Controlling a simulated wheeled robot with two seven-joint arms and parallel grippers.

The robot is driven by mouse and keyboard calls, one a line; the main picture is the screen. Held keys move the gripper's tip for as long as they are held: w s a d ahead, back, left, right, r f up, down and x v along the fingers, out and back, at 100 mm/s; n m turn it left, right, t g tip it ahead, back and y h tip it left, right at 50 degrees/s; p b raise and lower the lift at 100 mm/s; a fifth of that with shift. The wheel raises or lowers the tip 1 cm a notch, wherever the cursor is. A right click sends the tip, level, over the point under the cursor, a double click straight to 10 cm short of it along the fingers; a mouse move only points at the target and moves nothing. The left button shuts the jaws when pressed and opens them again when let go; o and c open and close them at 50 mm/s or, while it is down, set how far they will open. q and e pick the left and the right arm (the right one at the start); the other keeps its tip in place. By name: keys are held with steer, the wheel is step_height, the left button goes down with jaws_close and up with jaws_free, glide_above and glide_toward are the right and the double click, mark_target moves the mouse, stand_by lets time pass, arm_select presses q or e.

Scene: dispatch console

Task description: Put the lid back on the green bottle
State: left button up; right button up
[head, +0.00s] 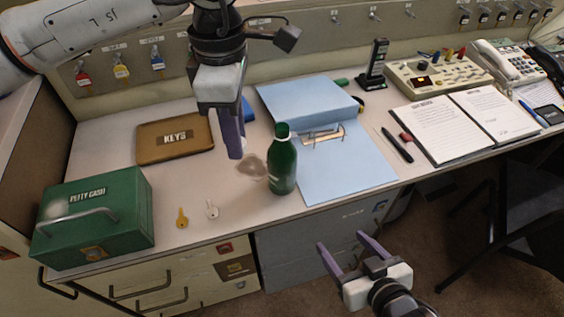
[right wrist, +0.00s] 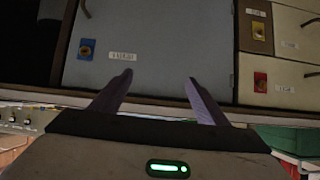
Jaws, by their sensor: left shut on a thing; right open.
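The green bottle (head: 282,168) stands upright on the desk, left of the blue folder, near the front edge. Whether anything sits on its mouth is too small to tell. My left gripper (head: 234,152) points down over the desk, left of the bottle and apart from it. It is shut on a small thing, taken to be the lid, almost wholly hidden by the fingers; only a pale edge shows. My right gripper (head: 347,250) is open and empty, in front of the desk and below its top. Its spread fingers also show in the right wrist view (right wrist: 160,85).
A brown patch (head: 253,167) lies beside the bottle. A blue binder (head: 305,98), an open notebook (head: 430,150) and a pen (head: 397,145) lie to the right.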

mark_target(280, 166)
steer(key=shift+n+t+y, duration=0.5)
steer(key=shift+t, duration=0.4)
steer(key=w+r, duration=0.1)
steer(key=r, duration=0.1)
steer(key=w+a+r+p, duration=0.1)
steer(key=r, duration=0.1)
steer(key=w+a+r, duration=0.1)
steer(key=r, duration=0.2)
steer(key=shift+w, duration=0.35)
arm_select(q)
steer(key=w+d+r+n, duration=0.4)
steer(key=d+r+n, duration=0.3)
steer(key=n, duration=0.5)
steer(key=shift+w+d+r+n, duration=0.15)
steer(key=shift+d+r+n, duration=0.15)
steer(key=shift+r+n, duration=0.15)
arm_select(e)
steer(key=a+r+n+t+y, duration=0.1)
steer(key=a+r+y, duration=0.1)
steer(key=a+r+n+t+y, duration=0.1)
steer(key=a+r+y, duration=0.1)
steer(key=a+y, duration=0.1)
steer(key=shift+s+a+r, duration=0.1)
steer(key=shift+a+r, duration=0.25)
steer(key=x, duration=1.2)
steer(key=shift+r, duration=0.3)
